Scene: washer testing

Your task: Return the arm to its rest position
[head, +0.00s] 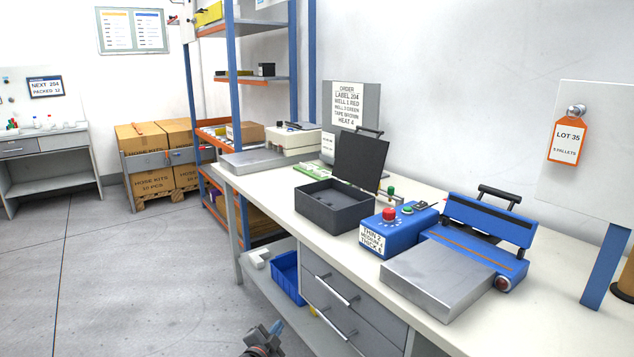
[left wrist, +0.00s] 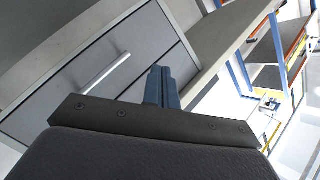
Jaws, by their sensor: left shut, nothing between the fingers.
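My left gripper (head: 276,328) shows at the bottom edge of the head view, in front of the bench and below the level of its top. In the left wrist view its blue fingers (left wrist: 163,88) are together with nothing between them. The grey drawers (left wrist: 110,75) of the bench lie beyond the fingers there, and they also show in the head view (head: 345,300). The gripper looks apart from the drawer front. My right gripper is in neither view.
The white bench (head: 270,193) bears an open dark box (head: 335,208), a blue control unit (head: 392,235) and a blue sealer with a metal plate (head: 440,275). A blue bin (head: 288,278) sits on the lower shelf. The grey floor (head: 120,270) on the left is clear.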

